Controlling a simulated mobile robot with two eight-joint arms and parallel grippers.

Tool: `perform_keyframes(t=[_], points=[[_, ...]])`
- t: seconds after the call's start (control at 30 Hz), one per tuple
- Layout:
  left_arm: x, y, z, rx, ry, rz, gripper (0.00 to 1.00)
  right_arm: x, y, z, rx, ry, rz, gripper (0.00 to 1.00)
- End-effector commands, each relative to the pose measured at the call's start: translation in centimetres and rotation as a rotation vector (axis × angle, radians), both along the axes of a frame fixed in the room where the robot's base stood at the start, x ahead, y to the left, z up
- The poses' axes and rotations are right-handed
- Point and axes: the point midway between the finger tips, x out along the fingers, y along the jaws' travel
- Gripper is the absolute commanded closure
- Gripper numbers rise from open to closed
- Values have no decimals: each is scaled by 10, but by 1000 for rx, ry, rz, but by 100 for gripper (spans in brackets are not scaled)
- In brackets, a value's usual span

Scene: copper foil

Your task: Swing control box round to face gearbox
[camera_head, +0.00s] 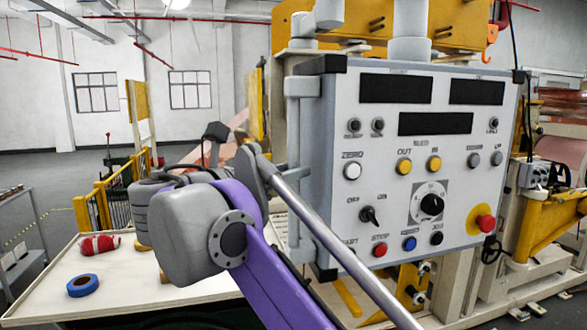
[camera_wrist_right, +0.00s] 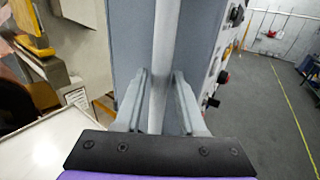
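The control box (camera_head: 405,160) is a pale grey panel with dark displays, knobs and buttons, a red one at lower right. Its front is turned mostly toward the head camera. A grey upright handle bar (camera_head: 305,150) runs along its left side. My right gripper (camera_head: 287,176) is at that bar, partly hidden by its own arm. In the right wrist view the bar (camera_wrist_right: 166,45) passes between the two fingers (camera_wrist_right: 162,85); narrow gaps seem to show beside it, so the gripper looks open around it. The gearbox cannot be made out for certain. My left gripper is out of view.
A pale workbench (camera_head: 125,290) at left holds a blue tape roll (camera_head: 82,285) and a red item (camera_head: 99,245). Yellow machine frames (camera_head: 545,235) stand behind and right of the box. A yellow guard rail (camera_head: 95,208) stands beyond the bench. The right wrist view shows clear floor (camera_wrist_right: 270,120) at right.

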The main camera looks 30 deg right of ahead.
Motion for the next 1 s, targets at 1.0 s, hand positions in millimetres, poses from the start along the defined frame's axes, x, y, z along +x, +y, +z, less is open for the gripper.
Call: perform_keyframes(t=[1.0], points=[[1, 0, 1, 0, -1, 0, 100, 5, -14, 0, 1, -1, 1, 100]])
